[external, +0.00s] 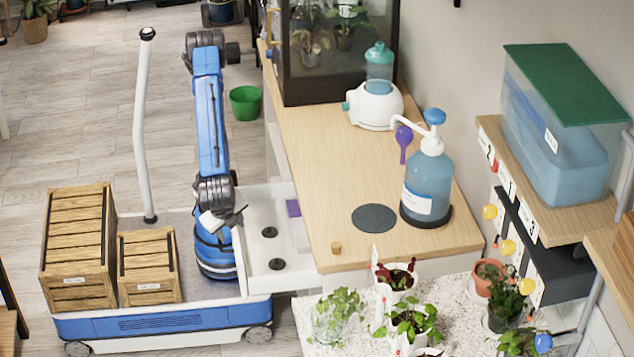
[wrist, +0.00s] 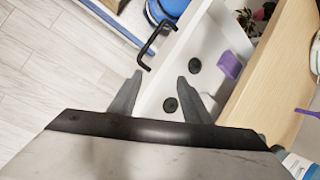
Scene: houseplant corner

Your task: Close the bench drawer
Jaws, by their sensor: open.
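The white bench drawer (external: 258,262) stands pulled out from the left side of the wooden bench (external: 330,190). It holds two dark discs (external: 277,264) and a purple block (external: 293,208). In the wrist view the drawer (wrist: 192,38) shows its black bar handle (wrist: 155,45) on its front. My gripper (wrist: 160,76) is open and empty, with its fingertips a little short of the handle in the picture. I cannot tell whether they touch the drawer. In the external view my gripper (external: 230,218) is near the drawer's front end, and the handle is hidden.
Two wooden crates (external: 78,248) stand on my base, left of the arm. A blue pump bottle (external: 428,185), a white device (external: 375,105) and a glass case (external: 335,50) stand on the bench. A green pot (external: 245,103) sits on the floor behind. Floor to the left is clear.

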